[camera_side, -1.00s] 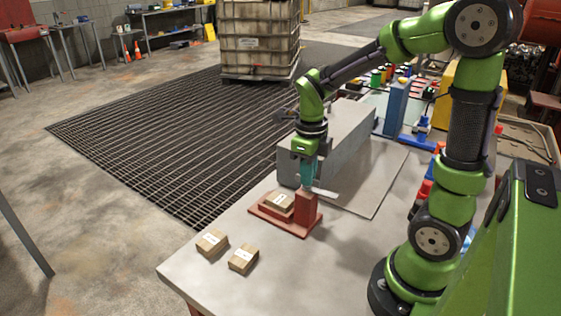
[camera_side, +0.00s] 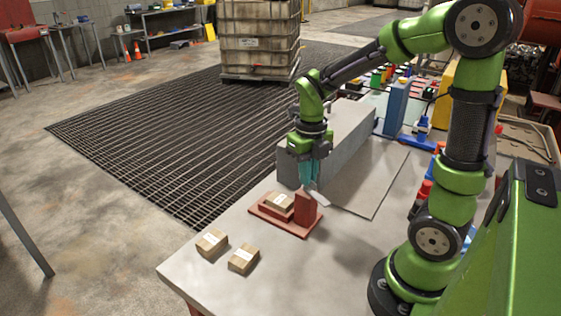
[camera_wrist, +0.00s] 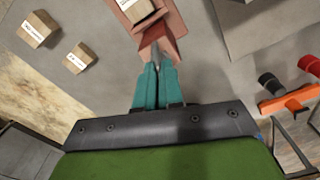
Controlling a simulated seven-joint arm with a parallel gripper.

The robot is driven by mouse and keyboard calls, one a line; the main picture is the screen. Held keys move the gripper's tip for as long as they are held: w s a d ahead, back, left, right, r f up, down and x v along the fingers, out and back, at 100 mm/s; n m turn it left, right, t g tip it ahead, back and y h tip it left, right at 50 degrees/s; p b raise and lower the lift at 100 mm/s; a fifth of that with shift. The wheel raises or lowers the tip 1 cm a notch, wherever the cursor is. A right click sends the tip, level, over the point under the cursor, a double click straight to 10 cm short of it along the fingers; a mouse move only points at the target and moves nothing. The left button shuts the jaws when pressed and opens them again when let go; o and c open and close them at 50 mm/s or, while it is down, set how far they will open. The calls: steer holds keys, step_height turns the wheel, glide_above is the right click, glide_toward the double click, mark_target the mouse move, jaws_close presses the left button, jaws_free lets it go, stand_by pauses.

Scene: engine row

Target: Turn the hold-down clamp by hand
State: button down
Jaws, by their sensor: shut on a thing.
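The hold-down clamp has a red base (camera_side: 290,227), a red upright post (camera_side: 306,209) and a thin grey bar (camera_side: 321,198) at the post's top. A small cardboard box (camera_side: 279,203) with a white label sits on the base beside the post. My gripper (camera_side: 310,185) points down with teal fingers at the post top and is shut on the bar. In the wrist view the fingers (camera_wrist: 158,68) are close together at the red post (camera_wrist: 160,40), with a bit of grey bar between them. The fingers hide much of the bar.
Two loose labelled boxes (camera_side: 212,242) (camera_side: 243,259) lie on the table left of the clamp. A long grey block (camera_side: 340,140) stands behind it. A flat grey plate (camera_side: 372,190) lies to the right. Red and orange parts (camera_wrist: 288,98) show right in the wrist view.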

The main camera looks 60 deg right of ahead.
steer(key=shift+w+r, duration=0.15)
steer(key=shift+r, duration=0.05)
steer(key=c, duration=1.3)
jaws_free()
steer(key=shift+f, duration=0.1)
steer(key=shift+o, duration=0.2)
step_height(320, 180, up, 17)
